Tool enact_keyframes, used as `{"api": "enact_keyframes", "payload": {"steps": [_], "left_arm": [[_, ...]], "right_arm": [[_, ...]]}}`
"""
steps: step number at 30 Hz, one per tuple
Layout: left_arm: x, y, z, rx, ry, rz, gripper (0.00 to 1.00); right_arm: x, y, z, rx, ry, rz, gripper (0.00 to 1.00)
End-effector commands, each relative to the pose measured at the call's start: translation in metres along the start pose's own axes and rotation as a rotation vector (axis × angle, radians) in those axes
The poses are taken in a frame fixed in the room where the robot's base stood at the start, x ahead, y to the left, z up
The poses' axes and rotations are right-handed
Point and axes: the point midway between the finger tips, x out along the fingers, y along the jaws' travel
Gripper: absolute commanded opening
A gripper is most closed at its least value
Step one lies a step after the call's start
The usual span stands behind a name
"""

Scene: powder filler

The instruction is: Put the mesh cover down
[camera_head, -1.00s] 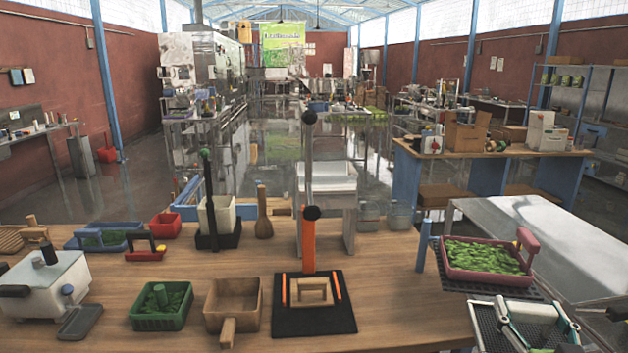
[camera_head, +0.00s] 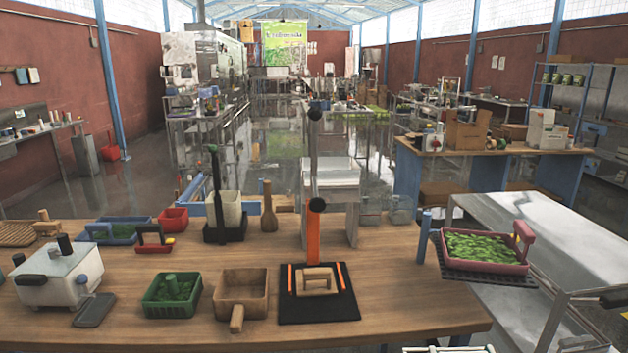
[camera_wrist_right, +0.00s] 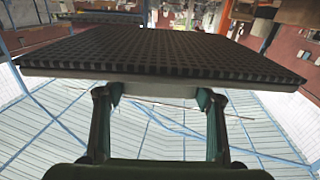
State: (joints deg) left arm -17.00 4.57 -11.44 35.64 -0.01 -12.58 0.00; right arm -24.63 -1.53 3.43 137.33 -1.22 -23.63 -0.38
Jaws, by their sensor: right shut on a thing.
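The mesh cover (camera_wrist_right: 160,55), a dark flat plate with a close grid and a pale edge, fills the upper part of the right wrist view. My right gripper (camera_wrist_right: 160,97) is shut on it, with one finger at each side of its near edge. In the head view only a pale strip (camera_head: 450,349) shows at the bottom edge, which may be part of the gripper or the cover. What lies directly under the cover is hidden. My left gripper is not in view.
A black mat (camera_head: 318,310) with an orange-handled tool, a wooden box (camera_head: 240,276) and a green basket (camera_head: 150,309) stand left. The front right tabletop (camera_head: 420,310) is clear.

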Motion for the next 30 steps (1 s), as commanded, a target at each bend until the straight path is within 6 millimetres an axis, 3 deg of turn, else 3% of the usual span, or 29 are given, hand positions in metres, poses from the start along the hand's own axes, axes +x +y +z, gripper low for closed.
{"api": "enact_keyframes", "payload": {"steps": [3, 9, 21, 30], "left_arm": [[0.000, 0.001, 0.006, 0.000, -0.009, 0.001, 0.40], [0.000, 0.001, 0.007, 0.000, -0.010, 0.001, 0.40], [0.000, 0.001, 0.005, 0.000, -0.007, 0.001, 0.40], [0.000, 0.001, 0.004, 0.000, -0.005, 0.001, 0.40]], "right_arm": [[-0.021, -0.034, 0.008, 0.013, 0.002, -0.041, 0.40], [-0.040, -0.061, 0.010, 0.026, 0.015, -0.072, 0.40], [-0.105, -0.059, 0.036, 0.026, 0.013, -0.075, 0.40], [-0.118, -0.058, 0.038, 0.026, 0.019, -0.074, 0.40]]}}
